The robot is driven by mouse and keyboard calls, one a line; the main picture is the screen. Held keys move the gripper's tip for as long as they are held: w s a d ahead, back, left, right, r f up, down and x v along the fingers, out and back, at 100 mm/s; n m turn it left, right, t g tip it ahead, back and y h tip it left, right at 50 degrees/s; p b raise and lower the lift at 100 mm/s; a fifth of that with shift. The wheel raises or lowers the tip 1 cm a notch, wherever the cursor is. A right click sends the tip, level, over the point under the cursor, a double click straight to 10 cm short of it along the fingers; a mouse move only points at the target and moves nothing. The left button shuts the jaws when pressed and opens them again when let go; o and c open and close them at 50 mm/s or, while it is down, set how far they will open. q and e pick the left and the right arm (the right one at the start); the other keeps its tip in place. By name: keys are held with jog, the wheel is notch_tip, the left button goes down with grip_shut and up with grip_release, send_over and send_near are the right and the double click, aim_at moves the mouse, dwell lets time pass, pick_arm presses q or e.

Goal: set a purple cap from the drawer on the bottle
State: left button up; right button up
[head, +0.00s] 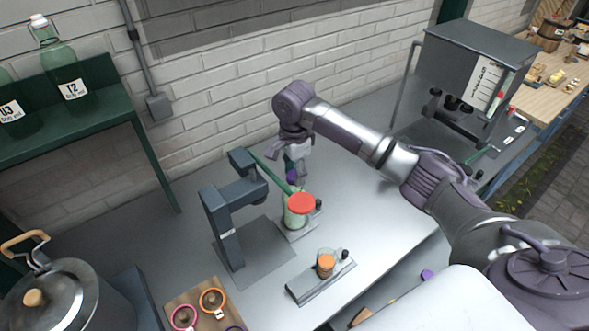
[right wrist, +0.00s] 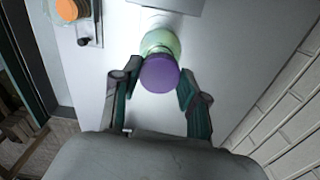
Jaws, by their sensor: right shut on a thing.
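My right gripper (head: 297,162) reaches in from the right and is shut on a purple cap (head: 292,177). In the right wrist view the purple cap (right wrist: 159,73) sits between the two fingers (right wrist: 160,88). A pale green bottle (right wrist: 160,42) shows just beyond the cap there, and the cap overlaps it. In the head view the green bottle (head: 296,218) stands in a small holder, partly hidden by a red disc (head: 301,203). I cannot tell whether cap and bottle touch. An open drawer at the lower right shows another purple piece (head: 427,275). My left gripper is not in view.
A grey press-like stand (head: 228,222) with a green lever is close left of the bottle. A second holder with an orange-topped jar (head: 325,264) is in front. A pot (head: 62,298), ring tray (head: 196,291), bottle shelf (head: 125,103) and grey machine (head: 470,62) surround the bench.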

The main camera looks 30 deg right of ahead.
jog(key=shift+f, duration=0.2)
dwell(0.6)
jog(key=shift+f, duration=0.25)
jog(key=o, duration=0.8)
jog(key=shift+c, duration=0.9)
jog(key=shift+r, duration=0.15)
jog(key=shift+r, duration=3.4)
